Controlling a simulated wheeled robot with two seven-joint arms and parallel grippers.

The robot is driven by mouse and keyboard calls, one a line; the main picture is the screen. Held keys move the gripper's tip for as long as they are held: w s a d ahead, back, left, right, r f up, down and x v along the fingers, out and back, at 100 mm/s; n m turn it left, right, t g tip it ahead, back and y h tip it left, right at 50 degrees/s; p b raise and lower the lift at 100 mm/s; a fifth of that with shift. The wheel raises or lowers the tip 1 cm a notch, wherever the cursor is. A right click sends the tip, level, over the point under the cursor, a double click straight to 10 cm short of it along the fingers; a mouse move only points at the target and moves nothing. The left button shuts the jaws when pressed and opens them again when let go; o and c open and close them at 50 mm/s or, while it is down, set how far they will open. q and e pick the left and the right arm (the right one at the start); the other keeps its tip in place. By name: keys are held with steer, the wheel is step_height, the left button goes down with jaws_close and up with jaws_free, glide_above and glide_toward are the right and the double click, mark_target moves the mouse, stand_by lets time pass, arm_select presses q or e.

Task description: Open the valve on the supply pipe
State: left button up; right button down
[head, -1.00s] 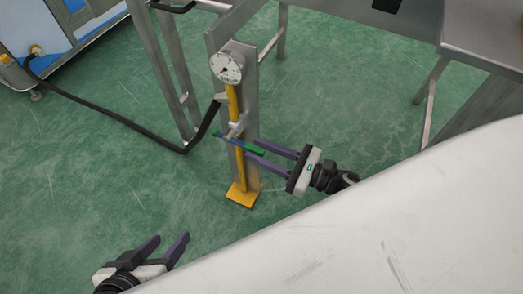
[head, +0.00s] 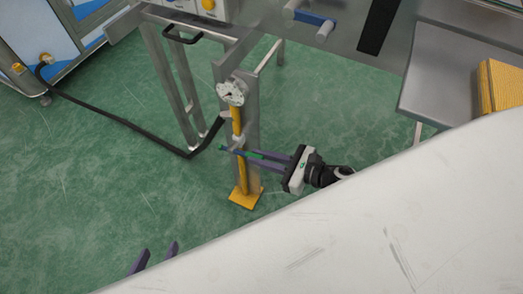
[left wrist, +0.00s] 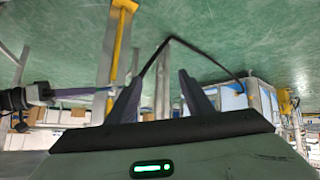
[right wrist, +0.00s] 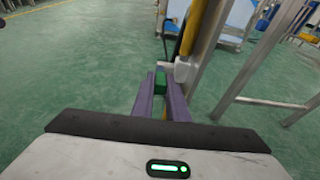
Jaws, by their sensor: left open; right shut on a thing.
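The yellow supply pipe (head: 243,176) runs up a grey metal post to a round white pressure gauge (head: 231,92). A light-grey valve body (right wrist: 182,70) sits on the pipe.
A black hose (head: 120,122) runs from the blue and white machine (head: 88,35) to the pipe. A steel table (head: 440,75) stands at the upper right, with a yellow object (head: 500,88).

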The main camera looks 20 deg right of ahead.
steer(key=r+p, duration=0.1)
steer(key=p, duration=0.1)
steer(key=r+g+h+p, duration=0.1)
steer(key=p, duration=0.1)
steer(key=shift+w+a+r, duration=0.1)
steer(key=shift+w+a, duration=0.05)
steer(key=shift+a, duration=0.15)
steer(key=p, duration=0.3)
steer(key=shift+w+a+r+g+h, duration=0.1)
steer(key=shift+w+g+h, duration=0.05)
steer(key=shift+g+h, duration=0.2)
arm_select(q)
steer(key=shift+m+y, duration=0.3)
steer(key=r, duration=0.4)
steer(key=shift+s+a+r, duration=0.1)
steer(key=shift+a+r, duration=0.15)
steer(key=shift+a, duration=0.15)
arm_select(e)
steer(key=c, duration=1.7)
jaws_free()
steer(key=shift+c, duration=0.2)
